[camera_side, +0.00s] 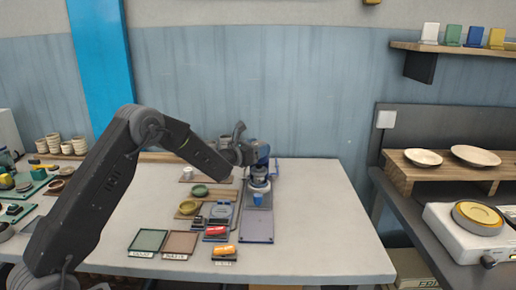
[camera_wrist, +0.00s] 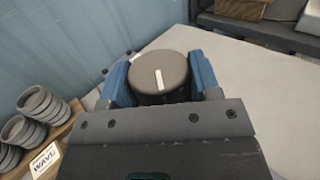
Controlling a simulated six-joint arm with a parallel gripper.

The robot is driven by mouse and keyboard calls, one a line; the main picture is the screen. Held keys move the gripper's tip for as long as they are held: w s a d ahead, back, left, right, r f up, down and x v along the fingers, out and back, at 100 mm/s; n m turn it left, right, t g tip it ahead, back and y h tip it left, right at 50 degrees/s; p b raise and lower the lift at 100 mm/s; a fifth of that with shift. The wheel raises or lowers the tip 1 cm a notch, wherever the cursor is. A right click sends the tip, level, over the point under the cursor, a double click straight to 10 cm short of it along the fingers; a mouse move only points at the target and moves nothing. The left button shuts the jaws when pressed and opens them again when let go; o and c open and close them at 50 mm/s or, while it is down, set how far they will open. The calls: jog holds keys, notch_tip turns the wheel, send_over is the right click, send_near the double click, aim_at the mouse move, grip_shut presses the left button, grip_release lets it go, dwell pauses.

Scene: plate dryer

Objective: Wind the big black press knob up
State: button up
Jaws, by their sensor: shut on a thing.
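The big black press knob (camera_wrist: 160,74) is a dark round cap with a white line on its top, in the middle of the wrist view. The two blue fingers of my gripper (camera_wrist: 160,82) close on it from the left and right. In the side view my gripper (camera_side: 262,156) is at the top of the press (camera_side: 259,183), which stands toward the back of the white table. The knob is hidden behind my gripper and too small to tell there. The white line points nearly straight up the wrist picture, tilted slightly left.
A blue cup (camera_side: 258,199) stands just in front of the press. Green (camera_side: 199,190) and yellow (camera_side: 188,208) bowls, and red (camera_side: 215,231) and orange (camera_side: 224,250) items, lie left of it. Stacked cups (camera_wrist: 38,115) show at the left in the wrist view. The table's right side (camera_side: 325,215) is clear.

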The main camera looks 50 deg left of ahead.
dwell(0.4)
jog(key=o, duration=0.9)
jog(key=shift+s, duration=0.1)
jog(key=s, duration=1.3)
jog(key=shift+s+a, duration=0.2)
jog(key=shift+s, duration=0.15)
